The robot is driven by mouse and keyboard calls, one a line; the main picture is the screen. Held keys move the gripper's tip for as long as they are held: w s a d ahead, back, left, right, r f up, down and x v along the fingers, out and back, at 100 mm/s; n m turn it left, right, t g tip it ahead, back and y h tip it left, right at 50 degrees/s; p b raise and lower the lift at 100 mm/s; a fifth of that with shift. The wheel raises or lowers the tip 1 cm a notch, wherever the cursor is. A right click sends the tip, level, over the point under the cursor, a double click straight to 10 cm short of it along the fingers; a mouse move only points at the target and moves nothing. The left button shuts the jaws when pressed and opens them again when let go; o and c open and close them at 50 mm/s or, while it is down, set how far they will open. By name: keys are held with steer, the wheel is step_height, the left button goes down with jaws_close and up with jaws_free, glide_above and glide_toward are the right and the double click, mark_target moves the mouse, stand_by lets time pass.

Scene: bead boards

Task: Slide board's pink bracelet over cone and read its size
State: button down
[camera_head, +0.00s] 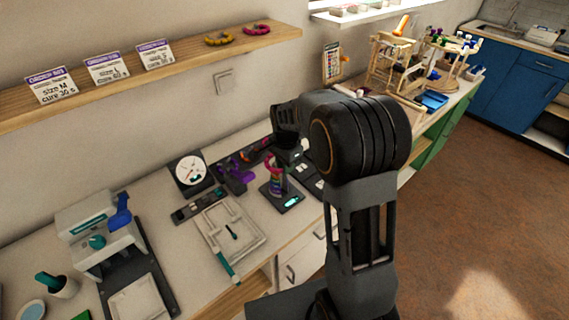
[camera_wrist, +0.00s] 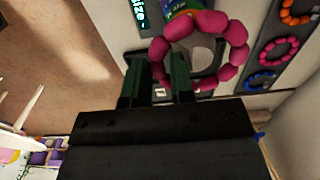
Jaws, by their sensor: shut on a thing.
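A pink beaded bracelet (camera_wrist: 238,55) hangs in my gripper (camera_wrist: 157,68), at the fingers' right side in the wrist view. The two dark green fingers are close together. The banded sizing cone (camera_wrist: 183,6) shows partly behind the bracelet's upper edge. In the head view the cone (camera_head: 277,187) stands upright on a dark base, and the bracelet (camera_head: 268,161) is by its top. I cannot tell whether the ring goes around the tip. The lit readout (camera_wrist: 139,12) shows part of the word "size" and a dash.
Dark boards at the right of the wrist view bear an orange ring (camera_wrist: 297,14), another pink ring (camera_wrist: 280,50) and a blue ring (camera_wrist: 262,80). A dial gauge (camera_head: 190,171), a light tray (camera_head: 230,235) and a press (camera_head: 95,235) stand left of the cone. A wooden shelf (camera_head: 200,62) runs above.

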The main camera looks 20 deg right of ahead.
steer(key=c, duration=0.9)
jaws_free()
steer(key=shift+s, duration=0.1)
steer(key=shift+r, duration=0.1)
steer(key=shift+c, duration=0.5)
